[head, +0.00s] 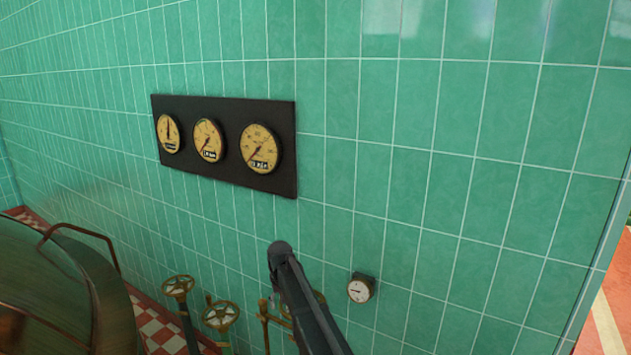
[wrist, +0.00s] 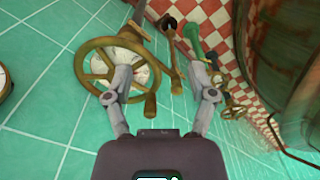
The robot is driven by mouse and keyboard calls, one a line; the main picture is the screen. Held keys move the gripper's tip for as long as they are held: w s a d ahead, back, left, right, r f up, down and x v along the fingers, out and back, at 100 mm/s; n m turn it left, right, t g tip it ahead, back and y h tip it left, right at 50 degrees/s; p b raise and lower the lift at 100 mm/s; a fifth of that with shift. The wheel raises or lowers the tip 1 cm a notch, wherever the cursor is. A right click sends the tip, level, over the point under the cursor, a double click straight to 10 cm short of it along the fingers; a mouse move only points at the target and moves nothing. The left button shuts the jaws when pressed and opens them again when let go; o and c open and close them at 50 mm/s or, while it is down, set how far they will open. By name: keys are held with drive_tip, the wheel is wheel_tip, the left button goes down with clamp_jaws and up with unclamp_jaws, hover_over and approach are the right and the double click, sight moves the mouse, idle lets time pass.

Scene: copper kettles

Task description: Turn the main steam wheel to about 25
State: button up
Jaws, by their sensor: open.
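A spoked brass wheel (wrist: 88,67) with a knob handle (wrist: 150,104) fills the upper left of the wrist view, a pale disc behind its spokes. No label on it is readable, so I cannot tell whether it is the main steam wheel. My gripper (wrist: 160,73) is open. Its left finger lies across the wheel's right part in the picture; whether it touches is unclear. Its right finger is clear of the wheel. Nothing is held. In the head view, part of a brass wheel (head: 319,298) shows behind my dark arm, which hides most of it.
Two brass valve wheels (head: 178,286) (head: 221,316) stand left of my arm, beside a large copper kettle (head: 60,290). A black panel with three gauges (head: 259,149) hangs on the green tiled wall. A small white gauge (head: 360,289) sits right of my arm.

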drive_tip(key=s+d+f+m+b, duration=0.1)
drive_tip(key=s+d+f+b, duration=0.2)
drive_tip(key=s+d, duration=0.6)
drive_tip(key=s+d+f+m+b, duration=0.1)
drive_tip(key=s+d+f+b, duration=0.2)
drive_tip(key=s+d, duration=0.6)
drive_tip(key=s+d+f+m+b, duration=0.1)
drive_tip(key=s+d+f+b, duration=0.2)
drive_tip(key=s+d, duration=0.6)
drive_tip(key=shift+s+d+f, duration=0.2)
drive_tip(key=shift+s+f, duration=0.05)
drive_tip(key=shift+s, duration=0.65)
